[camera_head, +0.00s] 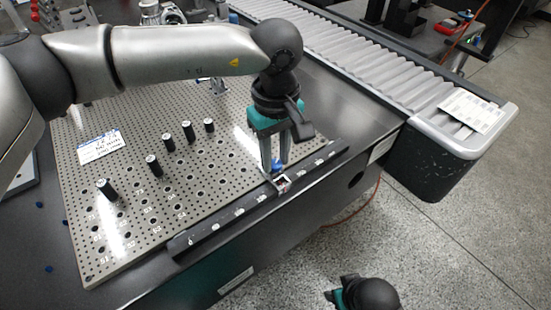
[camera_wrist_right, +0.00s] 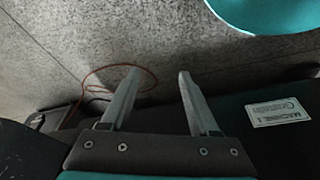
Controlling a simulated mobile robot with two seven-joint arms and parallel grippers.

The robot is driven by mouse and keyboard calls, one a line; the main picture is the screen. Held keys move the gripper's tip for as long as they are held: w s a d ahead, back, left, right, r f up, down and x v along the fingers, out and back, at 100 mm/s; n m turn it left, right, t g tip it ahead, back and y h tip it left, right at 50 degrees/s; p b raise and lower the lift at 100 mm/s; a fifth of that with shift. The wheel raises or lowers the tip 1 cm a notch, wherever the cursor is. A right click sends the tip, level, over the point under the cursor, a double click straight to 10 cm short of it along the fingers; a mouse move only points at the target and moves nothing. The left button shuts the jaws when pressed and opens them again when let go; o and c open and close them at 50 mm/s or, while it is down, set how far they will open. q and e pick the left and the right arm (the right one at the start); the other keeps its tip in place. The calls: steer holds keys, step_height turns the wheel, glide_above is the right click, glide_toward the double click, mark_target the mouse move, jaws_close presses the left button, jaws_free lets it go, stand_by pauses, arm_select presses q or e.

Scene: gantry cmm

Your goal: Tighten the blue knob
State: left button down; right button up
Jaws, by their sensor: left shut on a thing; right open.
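The blue knob (camera_head: 277,164) sits near the dark rail (camera_head: 228,214) along the front edge of the perforated plate, partly hidden between my left gripper's fingers. My left gripper (camera_head: 276,168) points down and is shut on the knob. A small metal block (camera_head: 282,183) with a dark square opening is on the rail just in front of the fingertips. My right gripper (camera_head: 338,298) is at the bottom of the head view, away from the plate. In the right wrist view its two fingers (camera_wrist_right: 158,76) are apart with nothing between them.
Several black posts (camera_head: 153,165) stand on the perforated plate (camera_head: 222,180). A white label card (camera_head: 100,147) lies at its left. A roller conveyor (camera_head: 340,52) runs behind and to the right. An orange-red cable (camera_head: 362,208) hangs beside the bench. Open floor lies to the right.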

mark_target(275, 163)
arm_select(q)
steer(key=m+b, duration=0.1)
steer(key=m, duration=0.3)
steer(key=shift+m+b, duration=0.3)
steer(key=shift+b, duration=0.05)
steer(key=shift+m+b, duration=0.65)
steer(key=shift+m, duration=1.45)
arm_select(e)
step_height(275, 163, up, 7)
steer(key=w+t, duration=0.1)
steer(key=shift+w, duration=0.3)
steer(key=shift+a, duration=0.1)
arm_select(q)
steer(key=c, duration=0.6)
jaws_free()
steer(key=shift+r, duration=0.1)
steer(key=shift+r, duration=0.3)
step_height(275, 163, up, 14)
steer(key=p, duration=0.5)
steer(key=shift+r, duration=0.25)
arm_select(e)
steer(key=s+f+g, duration=0.1)
steer(key=s+f, duration=0.3)
steer(key=f, duration=0.6)
steer(key=shift+d+f+g, duration=0.3)
steer(key=shift+g, duration=0.1)
